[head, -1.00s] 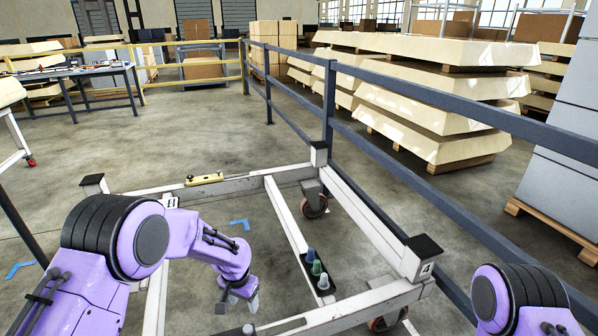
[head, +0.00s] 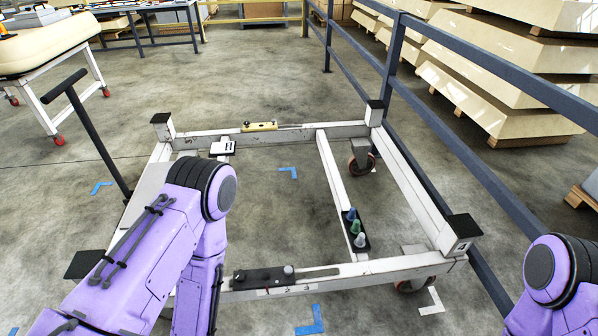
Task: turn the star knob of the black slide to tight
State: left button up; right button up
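The black slide (head: 264,279) lies on the near white beam of the trolley frame (head: 390,266). A small round grey knob (head: 289,271) stands at its right end, and a smaller pale fitting shows near its left end. I cannot tell the knob's star shape or how tight it is. My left arm comes down just left of the slide, and its gripper is out of view below the picture or behind the arm. My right arm shows only at the lower right edge; its gripper is out of view. A yellow slide (head: 260,127) sits on the far beam.
A black holder (head: 356,243) with blue, green and white cone-shaped pieces sits on the middle beam. Black caps top the frame's corner posts. A dark push handle (head: 93,140) rises at the left. A blue-grey railing (head: 450,180) runs along the right side. Blue marks lie on the floor.

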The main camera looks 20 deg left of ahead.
aim_at(240, 275)
jog(key=k, duration=0.5)
jog(key=u, duration=0.35)
jog(key=i, duration=0.35)
jog(key=u, duration=0.5)
